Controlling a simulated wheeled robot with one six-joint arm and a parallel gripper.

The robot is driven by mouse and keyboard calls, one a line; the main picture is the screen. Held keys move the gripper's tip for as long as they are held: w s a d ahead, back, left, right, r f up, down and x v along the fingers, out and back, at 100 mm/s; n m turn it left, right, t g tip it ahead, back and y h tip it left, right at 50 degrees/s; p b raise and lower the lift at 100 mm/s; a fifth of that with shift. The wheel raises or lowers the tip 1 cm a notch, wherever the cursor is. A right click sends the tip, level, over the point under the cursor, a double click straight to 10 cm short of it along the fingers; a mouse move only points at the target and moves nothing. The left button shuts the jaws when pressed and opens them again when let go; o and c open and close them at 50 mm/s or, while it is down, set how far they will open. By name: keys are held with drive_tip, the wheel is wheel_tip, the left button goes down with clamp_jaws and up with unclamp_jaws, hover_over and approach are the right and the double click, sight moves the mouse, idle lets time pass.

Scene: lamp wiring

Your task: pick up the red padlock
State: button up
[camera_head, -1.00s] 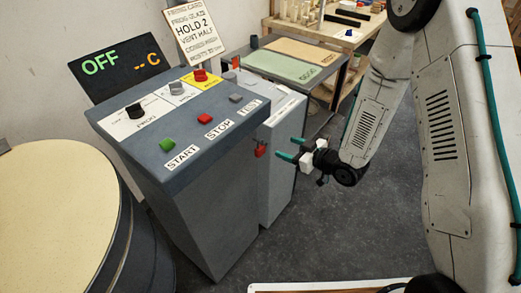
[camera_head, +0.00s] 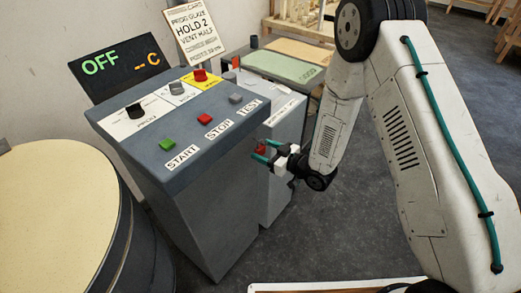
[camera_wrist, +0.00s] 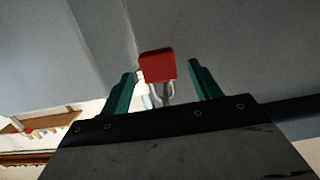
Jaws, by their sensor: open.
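The red padlock (camera_wrist: 158,65) shows between and just beyond my fingertips in the wrist view, with its pale metal shackle (camera_wrist: 157,95) towards my gripper. In the head view the padlock (camera_head: 261,150) is at the side of the grey cabinet, partly hidden by my gripper (camera_head: 263,151). My gripper has two teal fingers, spread apart, one on each side of the padlock; it also shows in the wrist view (camera_wrist: 161,72). I cannot tell whether either finger touches the padlock. What the shackle hangs from is not clear.
The grey control console (camera_head: 215,205) with buttons and knobs stands close left of my gripper. A narrower grey cabinet (camera_head: 288,130) is right behind the padlock. A round cream-topped drum (camera_head: 55,215) is at far left. Dark floor (camera_head: 370,235) is open at right.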

drive_tip(key=c, duration=1.2)
